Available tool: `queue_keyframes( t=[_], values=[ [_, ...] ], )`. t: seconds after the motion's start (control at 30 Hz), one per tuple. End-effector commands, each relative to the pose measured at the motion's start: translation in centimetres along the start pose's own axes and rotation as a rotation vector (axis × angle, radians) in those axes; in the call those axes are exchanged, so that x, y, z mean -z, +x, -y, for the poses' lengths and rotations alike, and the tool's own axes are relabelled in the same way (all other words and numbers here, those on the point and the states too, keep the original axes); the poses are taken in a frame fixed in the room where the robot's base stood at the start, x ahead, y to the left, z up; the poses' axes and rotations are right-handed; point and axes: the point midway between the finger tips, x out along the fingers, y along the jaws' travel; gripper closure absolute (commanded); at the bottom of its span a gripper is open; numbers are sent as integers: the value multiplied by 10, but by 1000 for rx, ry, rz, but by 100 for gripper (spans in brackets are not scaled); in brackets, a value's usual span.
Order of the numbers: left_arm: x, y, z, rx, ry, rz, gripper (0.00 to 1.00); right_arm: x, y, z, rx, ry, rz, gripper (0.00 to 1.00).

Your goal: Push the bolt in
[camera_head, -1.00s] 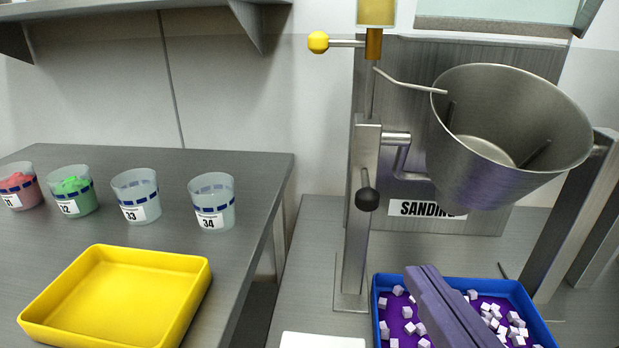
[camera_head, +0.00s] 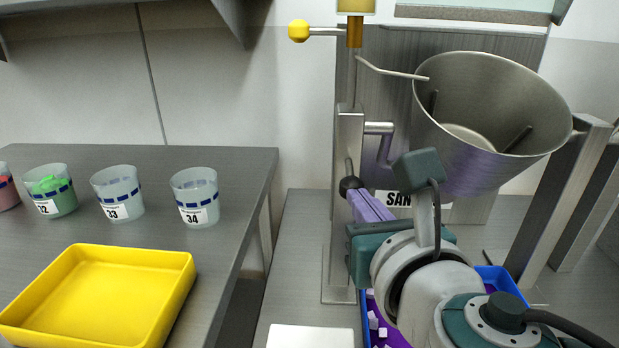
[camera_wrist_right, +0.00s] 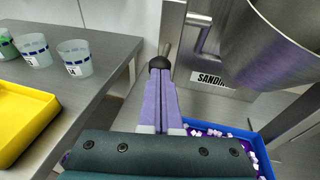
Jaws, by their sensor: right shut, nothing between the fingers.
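The bolt (camera_head: 349,185) has a round black knob and sits on the upright metal post (camera_head: 347,220) below the tilted steel drum (camera_head: 485,120). Its knob also shows in the right wrist view (camera_wrist_right: 160,63). My right gripper (camera_head: 362,197) has its purple fingers together and empty. In the wrist view the fingertips (camera_wrist_right: 159,77) point at the knob and lie right at it. I cannot tell whether they touch it. The bolt's shaft is largely hidden behind the knob in the wrist view. My left gripper is not in view.
A blue tray (camera_head: 504,281) of white cubes stands under my right arm. A yellow ball-ended handle (camera_head: 299,31) sticks out at the top of the post. Left are a yellow tray (camera_head: 178,290) and several labelled cups, including cup 34 (camera_head: 196,198), on a grey bench.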

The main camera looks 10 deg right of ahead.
Motion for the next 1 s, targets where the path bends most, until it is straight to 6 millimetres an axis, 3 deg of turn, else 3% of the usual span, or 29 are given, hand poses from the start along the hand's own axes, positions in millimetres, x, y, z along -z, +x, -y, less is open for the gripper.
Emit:
queue_keyframes(
  t=[0.23,0.53,1.0],
  values=[
    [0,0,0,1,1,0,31,0,1,0,0,0,1,100],
    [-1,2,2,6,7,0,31,-8,34,7,-1,0,3,100],
    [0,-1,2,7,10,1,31,-9,36,12,4,0,-2,100]
  ],
)
